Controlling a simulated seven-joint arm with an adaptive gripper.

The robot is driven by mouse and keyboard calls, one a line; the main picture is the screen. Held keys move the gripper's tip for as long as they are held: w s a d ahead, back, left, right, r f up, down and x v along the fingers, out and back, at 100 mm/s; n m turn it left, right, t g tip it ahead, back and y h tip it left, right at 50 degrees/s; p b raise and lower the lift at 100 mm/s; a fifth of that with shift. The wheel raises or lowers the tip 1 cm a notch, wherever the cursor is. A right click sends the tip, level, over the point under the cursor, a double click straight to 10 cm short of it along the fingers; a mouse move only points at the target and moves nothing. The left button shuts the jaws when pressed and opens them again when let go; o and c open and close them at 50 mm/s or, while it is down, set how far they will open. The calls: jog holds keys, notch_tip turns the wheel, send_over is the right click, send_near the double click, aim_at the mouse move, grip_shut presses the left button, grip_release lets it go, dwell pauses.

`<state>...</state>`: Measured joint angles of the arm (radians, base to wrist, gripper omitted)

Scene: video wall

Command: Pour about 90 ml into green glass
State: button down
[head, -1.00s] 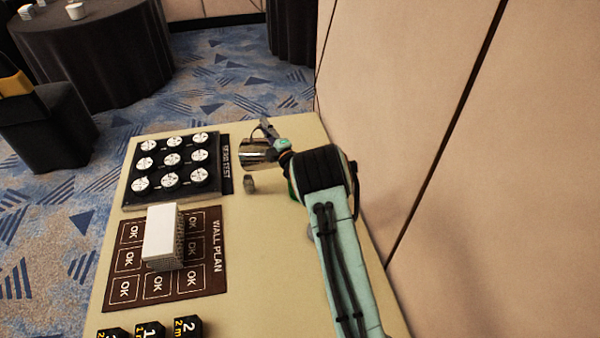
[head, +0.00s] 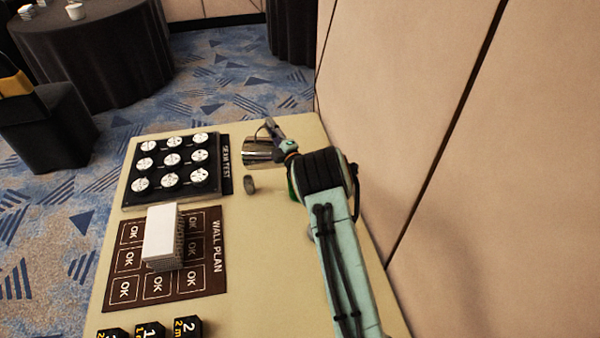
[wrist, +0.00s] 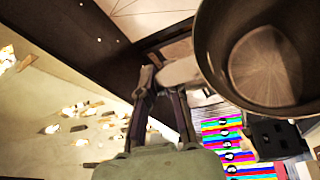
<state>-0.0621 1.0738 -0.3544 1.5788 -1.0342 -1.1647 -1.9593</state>
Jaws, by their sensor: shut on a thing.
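A shiny metal jug (head: 257,152) is held above the far part of the table in the head view. My gripper (head: 273,131) is shut on it, apparently at its handle side. In the wrist view the jug's round mouth and inside (wrist: 265,65) fill the upper right, beside my gripper (wrist: 165,85); the exact grip is hard to make out. The jug looks tilted; I see no clear stream of liquid. A sliver of the green glass (head: 292,190) shows on the table beside my wrist; my arm hides most of it.
A small grey cylinder (head: 249,185) stands just below the jug. A black board with white round pieces (head: 171,160), a brown wall plan board (head: 203,282) with a white stack (head: 163,235), and black numbered blocks (head: 187,327) lie left. A panelled wall (head: 400,110) rises close on the right.

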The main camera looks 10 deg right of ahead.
aim_at(246, 140)
jog(key=shift+d+r+m+t, duration=0.15)
jog(key=shift+m+t, duration=0.25)
dwell(0.4)
jog(key=a+n, duration=0.1)
jog(key=w+a+n+g, duration=0.1)
jog(key=a, duration=0.1)
jog(key=a+g, duration=0.1)
jog(key=shift+w+a+n, duration=0.3)
jog(key=shift+w+n, duration=0.1)
jog(key=shift+f+g, duration=0.2)
jog(key=shift+g, duration=0.1)
jog(key=shift+w+a+r+n+g+h, duration=0.1)
jog(key=shift+w+a+n+g+h, duration=0.1)
jog(key=shift+a+n+g+h, duration=0.15)
jog(key=shift+w+a+r+n+g+h, duration=0.15)
jog(key=shift+w+a+n+g, duration=0.1)
jog(key=shift+a+n, duration=0.2)
jog(key=shift+a+f+n+h, duration=0.1)
jog(key=shift+f+n+h, duration=0.2)
jog(key=shift+f, duration=0.3)
jog(key=shift+a, duration=0.1)
